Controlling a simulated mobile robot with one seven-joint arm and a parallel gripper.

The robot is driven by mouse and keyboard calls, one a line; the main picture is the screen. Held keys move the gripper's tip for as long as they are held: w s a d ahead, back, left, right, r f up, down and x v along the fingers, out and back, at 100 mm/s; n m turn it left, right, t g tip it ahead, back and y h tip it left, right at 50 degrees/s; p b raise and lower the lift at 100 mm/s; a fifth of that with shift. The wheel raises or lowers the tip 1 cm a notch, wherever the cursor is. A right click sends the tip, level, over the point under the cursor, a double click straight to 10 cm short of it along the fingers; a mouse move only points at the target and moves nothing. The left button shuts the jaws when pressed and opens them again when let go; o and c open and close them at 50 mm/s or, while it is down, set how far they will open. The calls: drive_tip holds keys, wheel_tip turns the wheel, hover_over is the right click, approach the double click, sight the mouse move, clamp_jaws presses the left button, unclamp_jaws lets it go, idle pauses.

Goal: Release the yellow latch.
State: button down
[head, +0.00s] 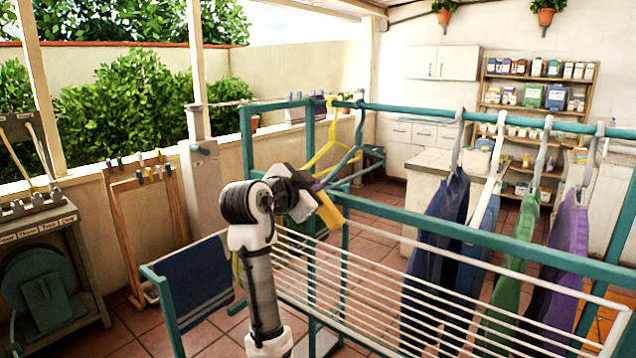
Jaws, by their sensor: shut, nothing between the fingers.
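My gripper (312,187) is at the end of my raised arm, in the middle of the head view, by the near corner of a teal drying rack (450,234). Its fingers are small and dark here and look shut and empty. A short, slanted yellow piece (329,212) shows right at the fingertips, in front of the rack's post. It looks like the yellow latch, but I cannot tell for certain. I cannot tell whether the fingers touch it. Its upper end is partly hidden by my gripper.
A yellow hanger (324,150) and a teal hanger (352,150) hang just behind my gripper. Dark blue (437,235), green (512,265) and purple (562,250) garments hang to the right. White rods (400,300) span the rack's front. A navy towel (196,283) hangs at left.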

drive_tip(key=shift+w+a+f+n, duration=0.3)
drive_tip(key=shift+w+a, duration=0.15)
drive_tip(key=shift+a, duration=0.15)
drive_tip(key=shift+w+a+f+n, duration=0.3)
drive_tip(key=shift+w+a, duration=0.1)
drive_tip(key=shift+a, duration=0.15)
drive_tip(key=shift+w+a+f, duration=0.1)
idle(0.3)
